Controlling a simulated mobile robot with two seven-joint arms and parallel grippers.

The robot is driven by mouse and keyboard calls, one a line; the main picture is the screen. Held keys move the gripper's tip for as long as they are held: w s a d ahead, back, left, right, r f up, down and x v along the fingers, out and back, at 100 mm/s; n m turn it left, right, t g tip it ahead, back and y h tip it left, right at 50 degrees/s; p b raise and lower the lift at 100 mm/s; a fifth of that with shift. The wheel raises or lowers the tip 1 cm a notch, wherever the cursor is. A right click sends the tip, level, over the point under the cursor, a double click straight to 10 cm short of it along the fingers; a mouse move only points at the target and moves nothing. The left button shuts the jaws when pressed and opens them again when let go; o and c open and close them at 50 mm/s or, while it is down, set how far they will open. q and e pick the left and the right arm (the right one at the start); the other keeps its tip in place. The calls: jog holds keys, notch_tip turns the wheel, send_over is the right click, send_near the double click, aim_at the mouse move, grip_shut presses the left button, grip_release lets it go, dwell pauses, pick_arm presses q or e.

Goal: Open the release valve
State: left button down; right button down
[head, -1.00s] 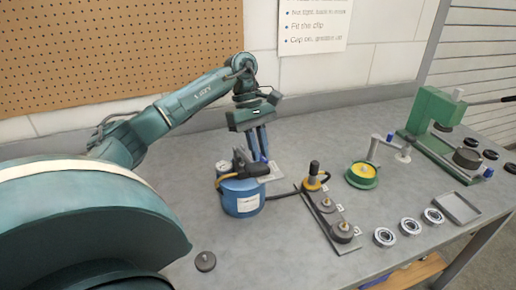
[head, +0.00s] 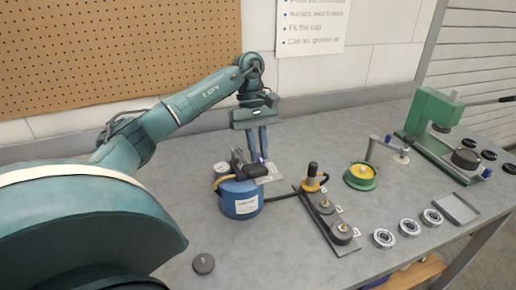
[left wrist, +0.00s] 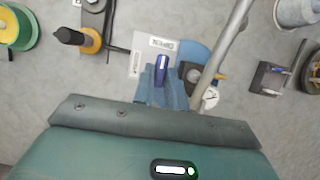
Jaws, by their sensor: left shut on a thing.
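The release valve shows as a small blue handle (left wrist: 161,69) over a pale labelled plate (left wrist: 139,62) in the left wrist view. The plate sits beside a blue round pot (head: 240,200) with a black top part and a gauge. My left gripper (head: 258,157) reaches down over the plate, its fingers closed around the blue handle; in the left wrist view its fingertips (left wrist: 161,85) are at the handle. The fingers hide part of the handle, and its exact angle is hard to tell. My right gripper is not in view.
A black hose runs right from the pot to a metal plate with a black-and-yellow tool (head: 312,178). A green-yellow reel (head: 361,176), several bearings, a grey tray (head: 455,208) and a green press (head: 432,125) stand further right. A dark puck (head: 203,264) lies in front.

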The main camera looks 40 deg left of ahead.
pick_arm(q)
jog(key=c, duration=1.4)
grip_release()
jog(key=shift+c, duration=0.2)
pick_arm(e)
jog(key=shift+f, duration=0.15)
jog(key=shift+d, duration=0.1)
pick_arm(q)
jog(key=shift+r, duration=0.1)
